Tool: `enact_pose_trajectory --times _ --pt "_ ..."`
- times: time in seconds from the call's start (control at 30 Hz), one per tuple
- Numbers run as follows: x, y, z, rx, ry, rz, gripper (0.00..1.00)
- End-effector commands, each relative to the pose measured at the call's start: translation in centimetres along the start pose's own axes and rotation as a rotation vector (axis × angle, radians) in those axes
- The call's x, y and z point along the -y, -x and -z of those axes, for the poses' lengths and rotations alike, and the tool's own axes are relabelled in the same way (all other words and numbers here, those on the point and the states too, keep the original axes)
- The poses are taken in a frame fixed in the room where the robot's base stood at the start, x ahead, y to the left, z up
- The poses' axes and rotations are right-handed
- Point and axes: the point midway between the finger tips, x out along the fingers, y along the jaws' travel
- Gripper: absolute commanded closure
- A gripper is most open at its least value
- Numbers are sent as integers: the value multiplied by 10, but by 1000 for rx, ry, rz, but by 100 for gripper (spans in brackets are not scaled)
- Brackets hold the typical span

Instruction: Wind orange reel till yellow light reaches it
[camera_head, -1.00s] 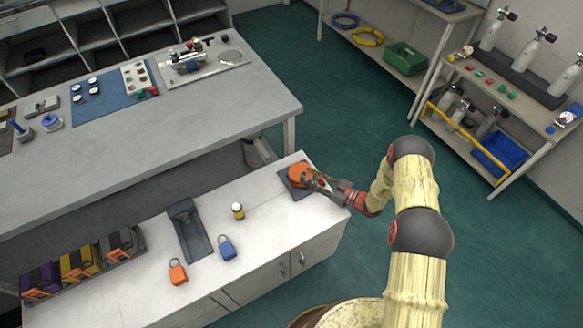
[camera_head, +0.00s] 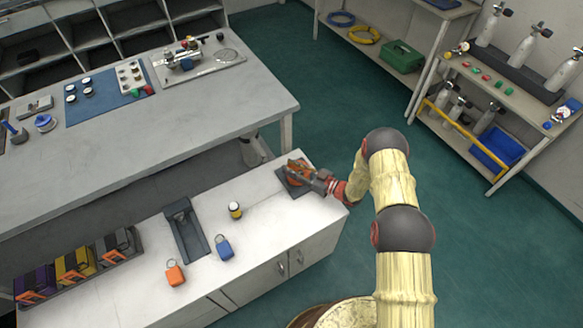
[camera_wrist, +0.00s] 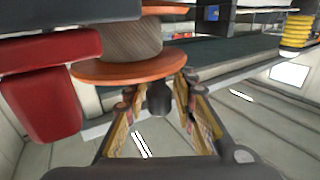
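The orange reel (camera_head: 293,165) sits on a dark square base (camera_head: 284,178) at the right end of the near white counter. In the wrist view the reel (camera_wrist: 131,67) shows two orange flanges with a grey-brown drum between them. My gripper (camera_head: 303,172) is over the reel and partly hides it in the head view. In the wrist view my gripper (camera_wrist: 155,92) has its fingers apart, one on each side of a short dark knob (camera_wrist: 158,98) below the lower flange. Narrow gaps seem to show beside the knob. No yellow light can be made out.
A small yellow-banded bottle (camera_head: 235,210), a blue padlock-like tag (camera_head: 223,248) and an orange one (camera_head: 175,273) stand left of the reel. The counter around the reel is mostly clear.

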Motion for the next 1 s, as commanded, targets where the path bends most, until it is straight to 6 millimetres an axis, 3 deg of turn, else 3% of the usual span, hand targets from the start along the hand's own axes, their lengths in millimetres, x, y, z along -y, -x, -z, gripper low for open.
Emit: enact_pose_trajectory --times 0.4,1.0 --pt "0 0 0 0 0 0 100" --pt "-1 -1 0 0 0 -43 100"
